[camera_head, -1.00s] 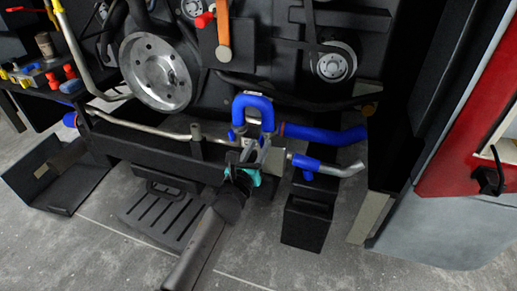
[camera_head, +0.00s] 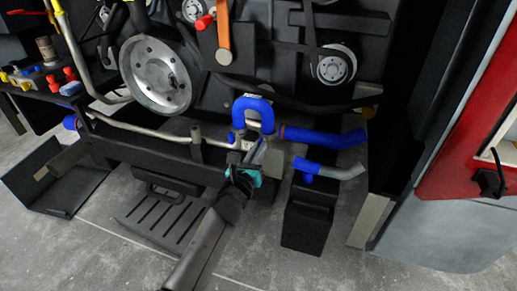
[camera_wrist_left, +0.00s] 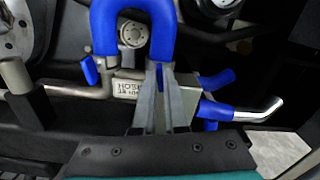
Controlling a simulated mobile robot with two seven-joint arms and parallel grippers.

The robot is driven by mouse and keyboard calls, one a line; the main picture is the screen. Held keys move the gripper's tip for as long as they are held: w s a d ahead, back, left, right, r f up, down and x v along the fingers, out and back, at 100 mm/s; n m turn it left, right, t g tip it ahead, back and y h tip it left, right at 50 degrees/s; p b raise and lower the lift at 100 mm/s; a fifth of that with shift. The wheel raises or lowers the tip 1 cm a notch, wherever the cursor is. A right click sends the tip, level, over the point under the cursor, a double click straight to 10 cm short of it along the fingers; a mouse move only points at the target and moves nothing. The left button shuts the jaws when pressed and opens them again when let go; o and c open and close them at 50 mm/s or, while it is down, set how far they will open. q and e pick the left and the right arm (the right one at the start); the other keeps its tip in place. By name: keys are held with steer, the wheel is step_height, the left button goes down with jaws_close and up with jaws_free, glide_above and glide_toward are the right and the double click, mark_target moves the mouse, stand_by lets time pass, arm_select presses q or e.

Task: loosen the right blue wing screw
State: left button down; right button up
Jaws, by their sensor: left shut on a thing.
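My left gripper (camera_head: 254,147) reaches up to the underside of an upside-down U of blue hose (camera_head: 253,102). In the left wrist view its two grey fingers (camera_wrist_left: 158,68) are close together just below the right leg of the blue hose (camera_wrist_left: 160,30). The fingers are shut at the place of the right blue wing screw, which they hide. A small blue wing screw (camera_head: 232,138) shows left of the hose's left leg, also in the left wrist view (camera_wrist_left: 90,70). My right gripper is not in view.
A blue hose (camera_head: 322,135) and a blue-sleeved silver pipe (camera_head: 342,171) run to the right of the gripper. A dark box (camera_head: 307,225) stands below them. A lettered plate (camera_wrist_left: 129,89) is left of the fingers. A slotted dark step (camera_head: 160,212) is on the floor.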

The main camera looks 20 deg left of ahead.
arm_select(q)
steer(key=shift+n, duration=0.3)
steer(key=shift+f+n+p, duration=0.15)
steer(key=shift+n+p, duration=1.7)
steer(key=shift+n, duration=5.9)
steer(key=shift+f+n+p, duration=0.15)
steer(key=shift+n+p, duration=1.65)
steer(key=shift+n, duration=5.95)
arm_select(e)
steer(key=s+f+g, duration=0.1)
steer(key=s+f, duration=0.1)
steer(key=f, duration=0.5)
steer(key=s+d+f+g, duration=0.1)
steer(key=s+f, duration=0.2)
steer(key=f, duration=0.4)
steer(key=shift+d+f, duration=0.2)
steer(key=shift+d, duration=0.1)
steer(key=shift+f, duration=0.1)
